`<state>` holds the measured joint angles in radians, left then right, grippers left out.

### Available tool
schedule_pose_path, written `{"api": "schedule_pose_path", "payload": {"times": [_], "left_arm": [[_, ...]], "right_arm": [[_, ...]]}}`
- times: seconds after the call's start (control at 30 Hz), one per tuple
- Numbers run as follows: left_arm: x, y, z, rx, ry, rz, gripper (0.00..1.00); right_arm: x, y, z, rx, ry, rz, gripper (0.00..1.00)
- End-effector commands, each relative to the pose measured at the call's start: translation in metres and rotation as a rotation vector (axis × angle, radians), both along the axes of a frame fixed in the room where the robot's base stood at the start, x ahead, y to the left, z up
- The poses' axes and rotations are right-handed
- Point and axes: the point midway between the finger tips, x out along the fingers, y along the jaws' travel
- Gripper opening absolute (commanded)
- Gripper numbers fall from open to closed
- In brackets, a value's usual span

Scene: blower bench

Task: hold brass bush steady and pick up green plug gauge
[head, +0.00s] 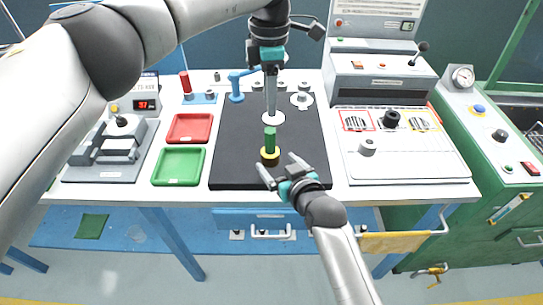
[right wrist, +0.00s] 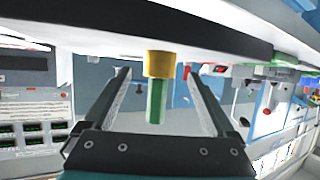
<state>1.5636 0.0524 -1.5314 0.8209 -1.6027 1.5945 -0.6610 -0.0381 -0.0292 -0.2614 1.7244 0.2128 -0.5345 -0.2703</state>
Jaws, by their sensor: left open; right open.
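The green plug gauge (head: 270,138) stands upright in the brass bush (head: 270,155) on the black mat (head: 232,140). A dark area shows at the bush's lower front. My left gripper (head: 271,110) points down above and behind the gauge, apart from it; its fingers show nearly edge-on. My right gripper (head: 277,166) is open and empty, low in front of the bush. The right wrist view appears upside down; there the brass bush (right wrist: 159,64) and the green gauge (right wrist: 156,102) show between the spread fingers, with no contact visible.
A white disc (head: 273,119) lies behind the gauge. Red (head: 189,128) and green (head: 179,166) trays are left of the mat. A blue clamp-like tool (head: 237,86) stands at the mat's back left. A white panel (head: 400,163) with knobs is at right.

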Motion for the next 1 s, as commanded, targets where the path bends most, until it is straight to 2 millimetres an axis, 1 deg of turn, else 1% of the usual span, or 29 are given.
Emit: {"api": "schedule_pose_path", "payload": {"times": [0.03, 0.2, 0.4, 0.6, 0.87, 1.0], "left_arm": [[0.000, 0.000, 0.000, 0.000, 0.000, 0.000, 0.50], [0.000, 0.000, 0.000, 0.000, 0.000, 0.000, 0.50], [0.000, 0.000, 0.000, 0.000, 0.000, 0.000, 0.50], [0.000, 0.000, 0.000, 0.000, 0.000, 0.000, 0.50], [0.000, 0.000, 0.000, 0.000, 0.000, 0.000, 0.50], [0.000, 0.000, 0.000, 0.000, 0.000, 0.000, 0.50]], "right_arm": [[0.006, 0.002, -0.002, 0.001, -0.001, -0.001, 0.91], [0.023, 0.009, -0.010, 0.000, -0.001, -0.001, 0.91], [0.036, 0.015, -0.016, 0.002, 0.001, -0.001, 0.91], [0.041, 0.017, -0.019, 0.001, 0.000, 0.000, 0.91], [0.042, 0.017, -0.019, 0.001, 0.000, 0.000, 0.91], [0.042, 0.017, -0.019, 0.001, 0.000, 0.000, 0.76]]}}
